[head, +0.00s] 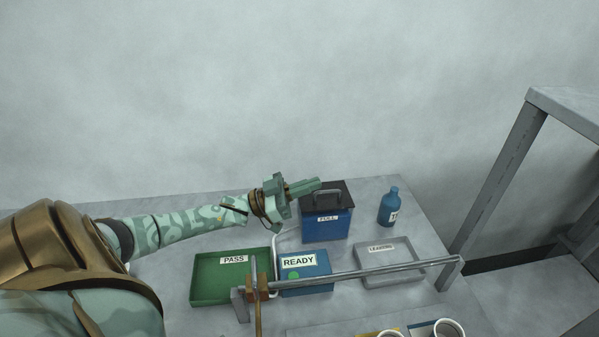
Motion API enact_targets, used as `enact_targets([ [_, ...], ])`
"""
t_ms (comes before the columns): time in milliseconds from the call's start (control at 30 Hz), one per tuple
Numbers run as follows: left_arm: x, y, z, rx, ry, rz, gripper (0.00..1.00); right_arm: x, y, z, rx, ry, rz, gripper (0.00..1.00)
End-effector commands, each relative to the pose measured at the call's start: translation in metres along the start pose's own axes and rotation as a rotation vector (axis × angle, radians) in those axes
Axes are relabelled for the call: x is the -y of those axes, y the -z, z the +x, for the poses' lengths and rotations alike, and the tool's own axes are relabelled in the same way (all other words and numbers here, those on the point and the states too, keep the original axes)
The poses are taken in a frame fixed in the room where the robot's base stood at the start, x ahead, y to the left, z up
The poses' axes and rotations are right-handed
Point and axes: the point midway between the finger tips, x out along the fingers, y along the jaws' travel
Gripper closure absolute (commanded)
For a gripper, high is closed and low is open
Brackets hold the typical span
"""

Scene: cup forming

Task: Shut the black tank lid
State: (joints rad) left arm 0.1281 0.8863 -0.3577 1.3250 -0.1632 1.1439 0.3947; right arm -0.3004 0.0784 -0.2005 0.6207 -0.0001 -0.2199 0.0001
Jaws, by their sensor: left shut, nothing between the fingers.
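The blue tank (326,229), labelled FULL, stands toward the back of the table. Its black lid (343,197) appears to lie flat across the tank's top, with a grey handle on it. My left gripper (317,184) reaches in from the left, shut and empty, with its fingertips over the lid beside the handle. The gripper hides the lid's back left part, and I cannot tell whether the fingers touch it. My right gripper is not in view.
A green PASS tray (202,296) and a blue READY box (313,286) with a green light stand in front. A grey LEAKING tray (417,271) and a blue bottle (388,208) are to the right. A metal bar (370,272) crosses the front, with cups (449,330) below.

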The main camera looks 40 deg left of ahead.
Motion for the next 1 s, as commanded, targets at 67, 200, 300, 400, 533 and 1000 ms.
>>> enact_targets([
  [67,-0.005,-0.004,0.001,-0.001,-0.014,0.041,1.0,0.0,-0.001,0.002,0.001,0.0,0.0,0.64],
  [200,-0.011,-0.01,0.001,0.0,-0.016,0.045,1.0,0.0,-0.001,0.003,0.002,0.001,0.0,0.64],
  [300,-0.014,-0.012,0.001,0.0,-0.016,0.044,1.0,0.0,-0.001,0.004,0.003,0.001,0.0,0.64],
  [400,-0.015,-0.014,0.001,0.0,-0.016,0.044,1.0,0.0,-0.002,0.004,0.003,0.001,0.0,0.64],
  [533,-0.016,-0.015,0.001,0.001,-0.015,0.044,1.0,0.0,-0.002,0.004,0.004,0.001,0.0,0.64],
  [1000,-0.017,-0.015,0.001,0.003,-0.015,0.042,1.0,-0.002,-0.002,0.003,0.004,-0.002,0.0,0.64],
])
